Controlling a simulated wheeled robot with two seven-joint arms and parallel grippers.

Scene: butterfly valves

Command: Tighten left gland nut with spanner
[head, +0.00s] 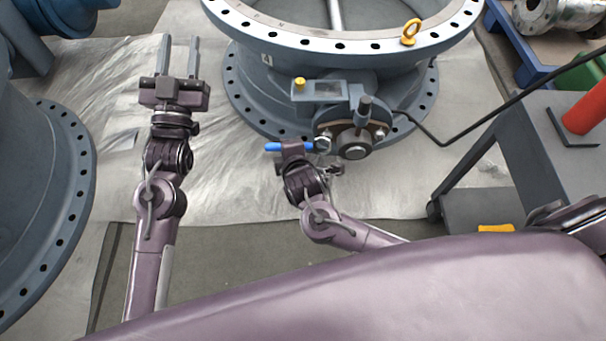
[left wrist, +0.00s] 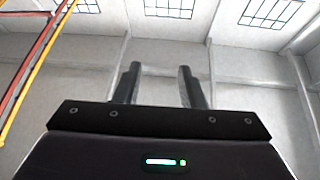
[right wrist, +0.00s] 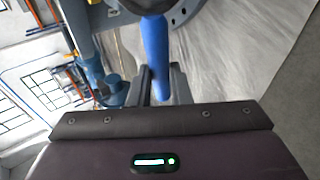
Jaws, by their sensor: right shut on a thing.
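The blue-handled spanner (head: 272,147) is in my right gripper (head: 294,147), in front of the valve. Its bright ring end (head: 323,144) is at the left side of the gland flange (head: 354,140), over or very near the left gland nut; I cannot tell if it is seated. The left nut is mostly hidden there. The right gland nut (head: 380,134) shows. In the right wrist view the blue handle (right wrist: 155,50) stands between the fingers. My left gripper (head: 178,57) is open, empty and away from the valve; its spread fingers (left wrist: 159,85) show in the left wrist view.
The large grey-blue valve body (head: 270,85) stands behind the gland, with a yellow eyebolt (head: 410,32) on its flange. Another flanged body (head: 60,200) is at the left. A grey cart (head: 550,150) with a red cylinder and a black cable are at the right.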

